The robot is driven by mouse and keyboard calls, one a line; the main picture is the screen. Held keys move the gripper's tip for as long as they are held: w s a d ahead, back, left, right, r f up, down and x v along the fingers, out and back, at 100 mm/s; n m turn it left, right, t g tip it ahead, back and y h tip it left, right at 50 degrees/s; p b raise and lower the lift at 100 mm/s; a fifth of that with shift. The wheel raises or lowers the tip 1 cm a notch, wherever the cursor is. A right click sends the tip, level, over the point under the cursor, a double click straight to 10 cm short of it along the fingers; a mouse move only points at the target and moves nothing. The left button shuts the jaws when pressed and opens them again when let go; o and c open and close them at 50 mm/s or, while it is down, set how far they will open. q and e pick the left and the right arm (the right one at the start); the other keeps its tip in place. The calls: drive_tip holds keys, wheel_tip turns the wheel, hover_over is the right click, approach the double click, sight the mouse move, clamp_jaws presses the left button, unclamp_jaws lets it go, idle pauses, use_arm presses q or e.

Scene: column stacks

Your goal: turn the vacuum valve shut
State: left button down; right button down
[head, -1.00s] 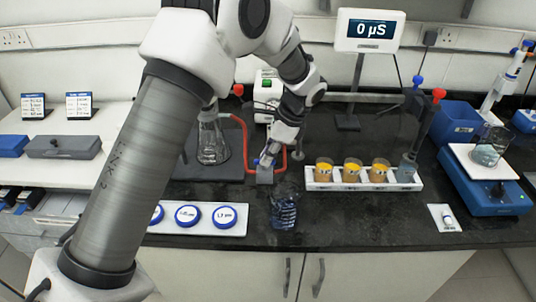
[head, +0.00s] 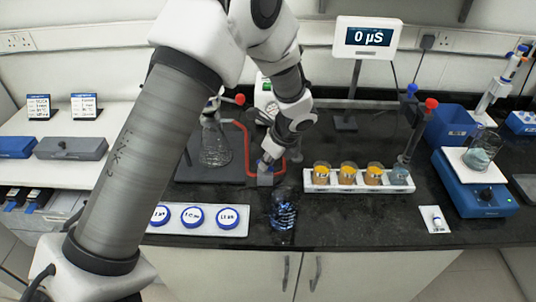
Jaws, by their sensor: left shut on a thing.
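The vacuum valve is a small grey block (head: 265,179) in the red tubing (head: 248,138), on the dark bench in front of the pump. A bit of blue shows at its top, probably its handle. My left gripper (head: 268,160) reaches down to the valve from above and is shut on that handle. The fingers are small and partly hidden by my wrist, so the handle's angle cannot be made out. My right gripper is not in view.
A glass flask (head: 215,146) stands left of the valve. A glass beaker (head: 283,212) is close in front. A white rack (head: 345,186) with several orange-filled vessels is to the right. A tray (head: 240,228) with blue-ringed discs lies front left.

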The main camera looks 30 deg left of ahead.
use_arm(q)
drive_tip(key=shift+s+f+m+t, duration=0.1)
drive_tip(key=shift+s+m+t, duration=0.15)
drive_tip(key=shift+m, duration=0.65)
drive_tip(key=shift+f+m+t, duration=0.1)
drive_tip(key=shift+m+t, duration=0.35)
drive_tip(key=shift+m, duration=0.45)
drive_tip(key=m+t+h+b, duration=0.1)
drive_tip(key=m, duration=0.2)
drive_tip(key=shift+s+a+m, duration=0.1)
drive_tip(key=shift+s+m, duration=0.05)
drive_tip(key=shift+m, duration=0.15)
drive_tip(key=shift+a+m+t+h+b, duration=0.1)
drive_tip(key=shift+m+t+h+b, duration=0.45)
drive_tip(key=shift+m, duration=1.05)
drive_tip(key=c, duration=1.2)
unclamp_jaws()
drive_tip(key=shift+r, duration=0.2)
